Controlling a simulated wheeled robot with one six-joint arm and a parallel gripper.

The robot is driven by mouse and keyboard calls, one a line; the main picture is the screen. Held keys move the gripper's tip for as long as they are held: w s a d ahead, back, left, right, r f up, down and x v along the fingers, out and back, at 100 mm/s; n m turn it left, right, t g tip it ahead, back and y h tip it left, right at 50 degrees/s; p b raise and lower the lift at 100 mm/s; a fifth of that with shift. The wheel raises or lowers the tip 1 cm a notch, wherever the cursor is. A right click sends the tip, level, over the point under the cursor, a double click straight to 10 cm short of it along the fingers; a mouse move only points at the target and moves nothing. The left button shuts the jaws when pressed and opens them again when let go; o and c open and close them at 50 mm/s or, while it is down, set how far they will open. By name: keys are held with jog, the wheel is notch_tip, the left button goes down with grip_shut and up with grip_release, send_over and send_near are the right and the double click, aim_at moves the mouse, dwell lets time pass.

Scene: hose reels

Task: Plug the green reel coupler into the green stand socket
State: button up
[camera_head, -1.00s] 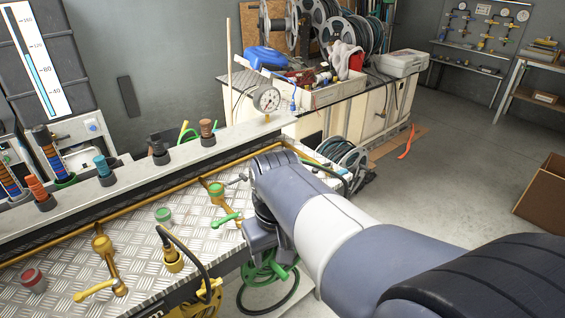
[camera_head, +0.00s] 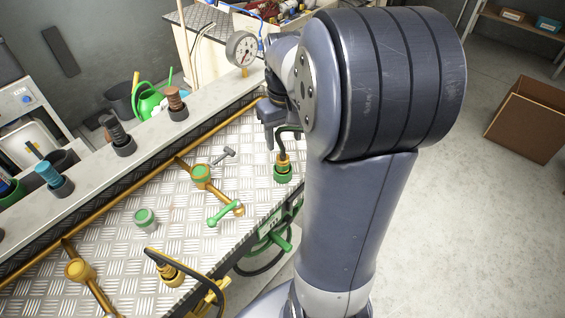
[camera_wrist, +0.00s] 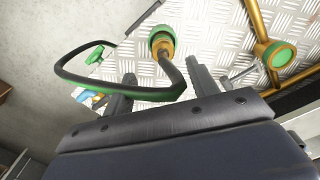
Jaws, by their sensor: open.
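The green reel coupler (camera_head: 283,168) stands upright near the plate's right edge, a brass body with a green ring at its foot and a dark hose from its top. The wrist view shows the coupler (camera_wrist: 161,42) beyond the fingers, its green-striped hose (camera_wrist: 112,88) looping back toward them. The green stand socket (camera_head: 201,174) is green-topped on a brass pipe, left of the coupler and empty; the wrist view shows the socket (camera_wrist: 281,55) at upper right. My gripper (camera_head: 268,130) is open and empty, above and beside the coupler; the hose crosses between the fingers (camera_wrist: 161,88) in the wrist view.
A green-handled lever (camera_head: 225,213) lies between socket and plate edge. A green-topped knob (camera_head: 145,219), a yellow socket (camera_head: 80,271) and a yellow coupler (camera_head: 167,268) stand lower left. A gauge (camera_head: 242,48) rises behind. The floor at right is clear up to a cardboard box (camera_head: 527,117).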

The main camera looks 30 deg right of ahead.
aim_at(283, 149)
jog(key=shift+s+a+f+p, duration=0.1)
jog(key=shift+a+f+p, duration=0.05)
jog(key=shift+f, duration=1.2)
jog(key=shift+s+a+f+p, duration=0.1)
jog(key=shift+a+f+p, duration=0.05)
jog(key=shift+f, duration=1.2)
jog(key=shift+c, duration=0.6)
jog(key=c, duration=1.1)
